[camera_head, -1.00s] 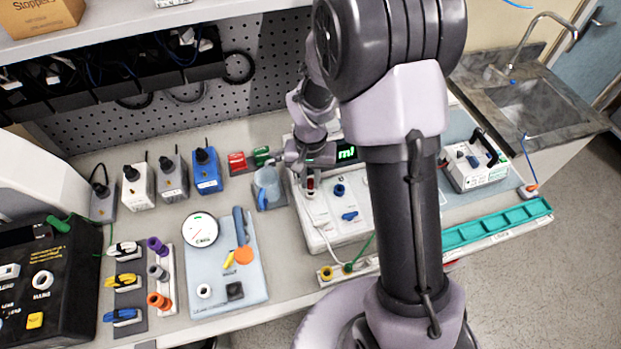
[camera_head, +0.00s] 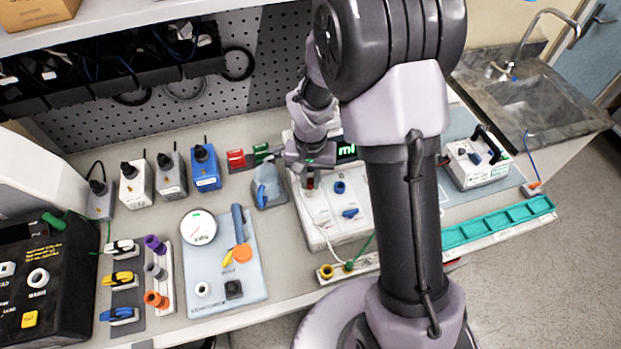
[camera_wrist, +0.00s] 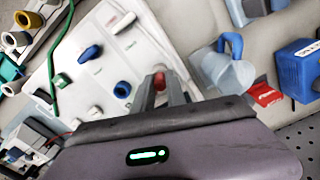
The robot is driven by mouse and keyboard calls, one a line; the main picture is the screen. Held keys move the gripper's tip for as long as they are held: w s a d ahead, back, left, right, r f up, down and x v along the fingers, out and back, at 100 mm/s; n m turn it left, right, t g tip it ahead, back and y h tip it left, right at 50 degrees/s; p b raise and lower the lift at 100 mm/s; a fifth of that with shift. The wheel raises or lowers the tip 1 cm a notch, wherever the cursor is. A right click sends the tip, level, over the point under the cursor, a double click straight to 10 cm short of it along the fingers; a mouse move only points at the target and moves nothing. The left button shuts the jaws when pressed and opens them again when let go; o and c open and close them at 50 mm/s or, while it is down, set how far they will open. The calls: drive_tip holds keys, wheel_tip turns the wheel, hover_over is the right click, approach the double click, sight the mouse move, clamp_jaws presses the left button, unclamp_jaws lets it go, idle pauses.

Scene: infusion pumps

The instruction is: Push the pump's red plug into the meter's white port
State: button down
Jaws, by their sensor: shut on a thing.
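My gripper (camera_wrist: 160,96) is shut on the red plug (camera_wrist: 158,81), whose red end shows between the two grey fingertips in the wrist view. The plug's far end and any contact with the panel are hidden by the fingers. A blue cylinder (camera_wrist: 122,89) and a blue knob (camera_wrist: 90,52) stand on the panel beside the plug. I cannot clearly make out the white port.
A pale blue jug-like piece (camera_head: 267,190) stands close left of the meter. Red (camera_head: 237,159) and green blocks lie behind it. Several boxed pumps, including a blue one (camera_head: 206,170), line the back left. A teal tray (camera_head: 500,222) lies at right. A green cord crosses the meter's front corner.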

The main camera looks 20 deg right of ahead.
drive_tip(key=shift+f, duration=0.25)
drive_tip(key=c, duration=0.8)
unclamp_jaws()
wheel_tip(320, 180, up, 7)
drive_tip(key=p, duration=0.5)
drive_tip(key=shift+r, duration=0.15)
